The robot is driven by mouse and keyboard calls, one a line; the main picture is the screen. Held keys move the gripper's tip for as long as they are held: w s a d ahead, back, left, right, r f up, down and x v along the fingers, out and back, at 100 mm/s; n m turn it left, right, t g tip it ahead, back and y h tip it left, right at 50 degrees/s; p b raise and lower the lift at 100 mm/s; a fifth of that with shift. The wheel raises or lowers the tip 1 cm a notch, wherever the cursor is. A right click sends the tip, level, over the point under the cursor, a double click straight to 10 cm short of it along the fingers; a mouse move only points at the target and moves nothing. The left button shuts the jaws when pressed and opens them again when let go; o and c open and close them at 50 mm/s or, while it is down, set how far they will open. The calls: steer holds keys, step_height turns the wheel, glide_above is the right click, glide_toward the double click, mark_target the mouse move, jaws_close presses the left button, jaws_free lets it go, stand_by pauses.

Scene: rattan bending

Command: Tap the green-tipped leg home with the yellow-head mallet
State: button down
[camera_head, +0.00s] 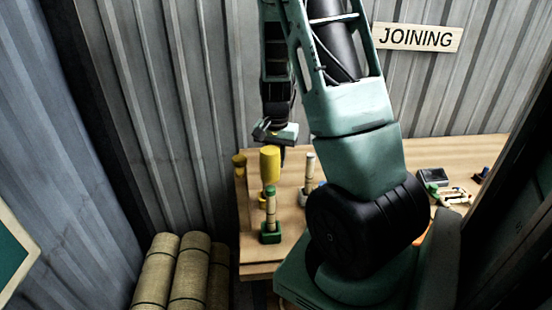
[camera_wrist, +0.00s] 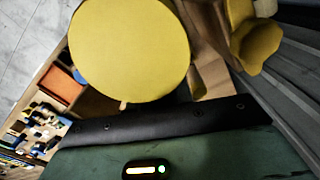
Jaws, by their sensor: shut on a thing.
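My gripper (camera_head: 280,142) hangs over the left part of the workbench. It is shut on the yellow-head mallet, whose yellow head (camera_head: 269,163) shows just below it. The head also fills the upper middle of the wrist view (camera_wrist: 130,48) as a large round face and hides my fingertips there. The green-tipped leg (camera_head: 270,208) stands upright in a green block (camera_head: 270,235) near the bench's front left. In the head view the mallet head appears right above the leg's green tip; I cannot tell whether they touch.
Another yellow piece (camera_head: 239,162) stands at the bench's left edge. A pale-topped leg (camera_head: 309,168) stands to the right. A grey box (camera_head: 433,176) and small tools (camera_head: 455,195) lie further right on the workbench (camera_head: 470,150). Rolled bundles (camera_head: 188,270) stand at the lower left.

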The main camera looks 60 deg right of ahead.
steer(key=shift+r, duration=0.1)
step_height(320, 180, up, 5)
steer(key=p, duration=0.4)
